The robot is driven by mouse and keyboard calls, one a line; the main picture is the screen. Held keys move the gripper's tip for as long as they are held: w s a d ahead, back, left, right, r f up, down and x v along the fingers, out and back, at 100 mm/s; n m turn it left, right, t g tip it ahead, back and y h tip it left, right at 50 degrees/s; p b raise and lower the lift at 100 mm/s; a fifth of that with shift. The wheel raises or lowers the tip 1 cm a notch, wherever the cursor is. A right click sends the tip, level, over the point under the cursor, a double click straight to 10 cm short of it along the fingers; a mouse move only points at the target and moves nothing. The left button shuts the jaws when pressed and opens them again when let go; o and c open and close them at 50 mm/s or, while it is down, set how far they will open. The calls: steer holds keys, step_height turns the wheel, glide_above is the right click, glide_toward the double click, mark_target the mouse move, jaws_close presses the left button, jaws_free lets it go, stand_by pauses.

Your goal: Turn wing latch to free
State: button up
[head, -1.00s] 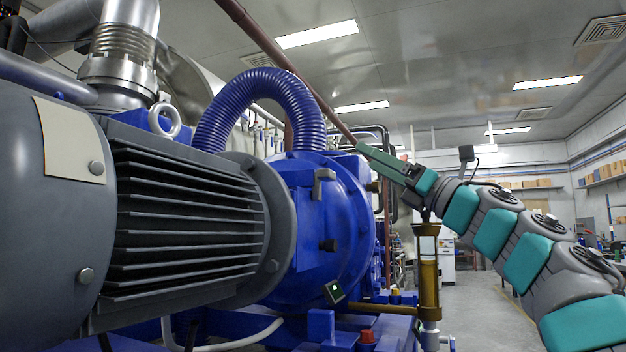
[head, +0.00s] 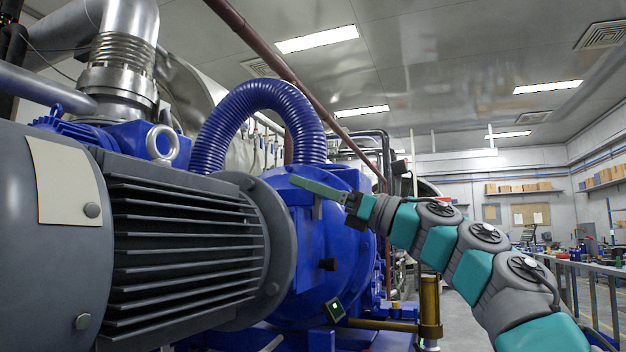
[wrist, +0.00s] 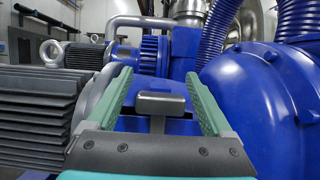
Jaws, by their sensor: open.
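The wing latch (wrist: 160,103) is a dark grey T-shaped handle on the blue pump housing (head: 330,232). In the wrist view its broad head shows between the two green fingers of my gripper (wrist: 158,78), with a visible gap on each side. The fingers are open and hold nothing. In the head view my gripper (head: 305,184) reaches in from the right across the upper part of the housing, and its green finger covers the place of the latch. I cannot tell exactly how deep the latch sits between the fingers.
A large grey finned motor (head: 185,230) fills the left. A ribbed blue hose (head: 265,95) arches above the housing. A brass cylinder (head: 429,305) stands at the lower right. The floor on the right is open.

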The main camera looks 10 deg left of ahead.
steer(key=shift+a, duration=0.1)
steer(key=shift+c, duration=0.2)
jaws_close()
stand_by(0.5)
